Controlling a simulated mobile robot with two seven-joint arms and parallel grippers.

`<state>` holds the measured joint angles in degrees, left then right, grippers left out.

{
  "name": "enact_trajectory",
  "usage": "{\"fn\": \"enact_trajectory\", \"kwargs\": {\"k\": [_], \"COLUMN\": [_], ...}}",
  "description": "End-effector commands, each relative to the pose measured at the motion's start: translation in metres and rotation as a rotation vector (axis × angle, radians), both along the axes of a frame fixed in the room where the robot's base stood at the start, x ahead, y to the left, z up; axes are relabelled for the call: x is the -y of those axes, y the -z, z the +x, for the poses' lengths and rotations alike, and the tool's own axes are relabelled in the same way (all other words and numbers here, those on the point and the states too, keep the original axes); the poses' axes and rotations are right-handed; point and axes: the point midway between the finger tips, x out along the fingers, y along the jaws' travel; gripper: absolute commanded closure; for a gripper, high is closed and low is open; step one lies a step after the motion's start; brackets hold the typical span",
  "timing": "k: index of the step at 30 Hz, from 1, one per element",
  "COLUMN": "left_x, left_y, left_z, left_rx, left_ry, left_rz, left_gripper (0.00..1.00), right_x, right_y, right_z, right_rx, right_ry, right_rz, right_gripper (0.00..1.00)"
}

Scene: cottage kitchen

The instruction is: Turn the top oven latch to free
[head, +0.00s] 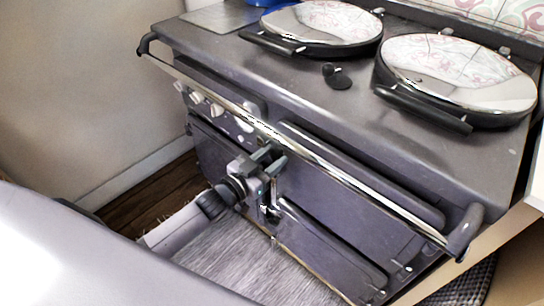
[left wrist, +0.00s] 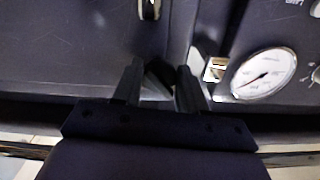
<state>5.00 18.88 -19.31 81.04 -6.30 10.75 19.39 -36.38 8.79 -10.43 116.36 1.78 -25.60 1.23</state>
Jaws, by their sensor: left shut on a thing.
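The dark range cooker's front shows in the head view, with my left gripper (head: 270,161) at it, just below the front rail. The gripper is shut on a dark piece between its fingers, which I take to be the top oven latch (left wrist: 160,76). In the left wrist view, the gripper (left wrist: 158,88) has one finger on each side of that piece. The fingers hide much of it, so its exact angle cannot be told. A second latch (head: 273,212) sits lower on the front and also shows at the top of the left wrist view (left wrist: 150,9). My right gripper is not in view.
The chrome rail (head: 330,172) runs across the cooker front, close above my gripper. White knobs (head: 197,97) and a round dial (left wrist: 262,74) are on the left panel. Two lidded hotplates (head: 458,72) are on top. The floor (head: 235,262) in front is clear.

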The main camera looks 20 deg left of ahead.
Motion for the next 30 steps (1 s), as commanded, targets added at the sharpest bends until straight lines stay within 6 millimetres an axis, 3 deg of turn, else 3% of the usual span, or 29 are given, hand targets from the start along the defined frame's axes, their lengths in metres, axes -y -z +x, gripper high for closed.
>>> {"fn": "enact_trajectory", "kwargs": {"k": [18, 30], "left_x": [-0.0004, -0.0002], "left_y": [-0.0051, -0.0057], "left_z": [0.0014, 0.0014], "left_rx": [0.204, 0.275], "left_ry": [0.000, 0.001], "left_rz": [0.522, 0.717], "left_gripper": [1.00, 1.00], "right_x": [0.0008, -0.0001], "right_y": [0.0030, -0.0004], "right_z": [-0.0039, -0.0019], "right_rx": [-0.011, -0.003], "right_ry": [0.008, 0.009], "right_rz": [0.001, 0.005], "right_gripper": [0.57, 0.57]}}
